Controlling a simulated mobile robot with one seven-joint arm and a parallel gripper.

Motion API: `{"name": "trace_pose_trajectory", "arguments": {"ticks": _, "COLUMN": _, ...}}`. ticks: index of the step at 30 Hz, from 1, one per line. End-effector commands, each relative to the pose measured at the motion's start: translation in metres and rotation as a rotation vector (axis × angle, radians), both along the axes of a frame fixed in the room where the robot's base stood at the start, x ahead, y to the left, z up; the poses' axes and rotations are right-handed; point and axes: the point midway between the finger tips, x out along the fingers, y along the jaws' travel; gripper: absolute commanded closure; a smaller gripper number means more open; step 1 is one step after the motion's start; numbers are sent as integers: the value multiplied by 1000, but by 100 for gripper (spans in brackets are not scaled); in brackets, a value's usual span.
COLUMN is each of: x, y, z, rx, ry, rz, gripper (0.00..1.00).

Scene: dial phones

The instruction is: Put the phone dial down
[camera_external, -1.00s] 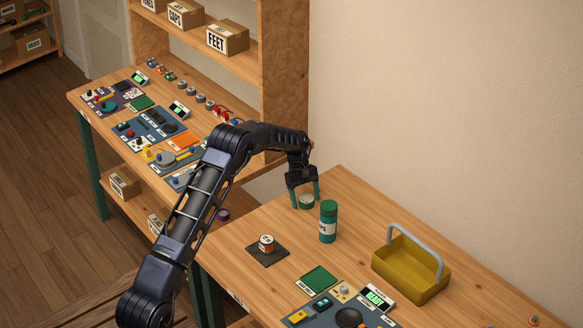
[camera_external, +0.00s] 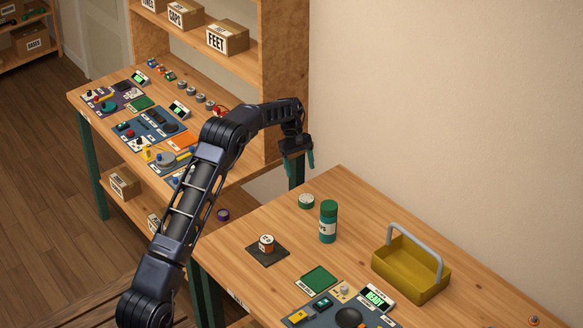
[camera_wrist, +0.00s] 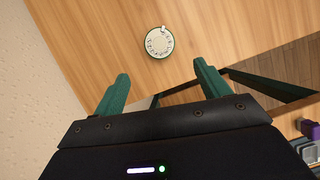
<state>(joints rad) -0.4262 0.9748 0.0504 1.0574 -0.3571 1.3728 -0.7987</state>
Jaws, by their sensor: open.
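The phone dial (camera_external: 306,201) is a small round piece with a pale face and a green rim. It lies flat on the near wooden table (camera_external: 235,235), close to its back edge and left of a green bottle. In the wrist view the dial (camera_wrist: 159,42) shows a ring of marks, and bare wood surrounds it. My gripper (camera_external: 297,168) is open and empty, above and behind the dial, clear of it. Its two green fingers (camera_wrist: 157,88) stand apart in the wrist view, with nothing between them.
The green bottle (camera_external: 328,222) stands right beside the dial. A dark pad with an orange-and-white round item (camera_external: 267,243), a green pad (camera_external: 318,279) and a yellow tote (camera_external: 412,275) are farther forward. A cluttered bench (camera_external: 150,130) stands at the back left.

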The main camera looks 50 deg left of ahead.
Motion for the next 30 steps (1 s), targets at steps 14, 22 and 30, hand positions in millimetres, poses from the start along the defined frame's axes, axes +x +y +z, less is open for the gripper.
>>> {"name": "trace_pose_trajectory", "arguments": {"ticks": 14, "x": -16, "y": -35, "z": 73, "rx": 39, "ry": -60, "rz": -92, "gripper": 25}}
{"name": "trace_pose_trajectory", "arguments": {"ticks": 22, "x": -55, "y": -87, "z": 157, "rx": 93, "ry": -139, "rz": -229, "gripper": 25}}
{"name": "trace_pose_trajectory", "arguments": {"ticks": 30, "x": -109, "y": -139, "z": 228, "rx": 147, "ry": -218, "rz": -367, "gripper": 25}}
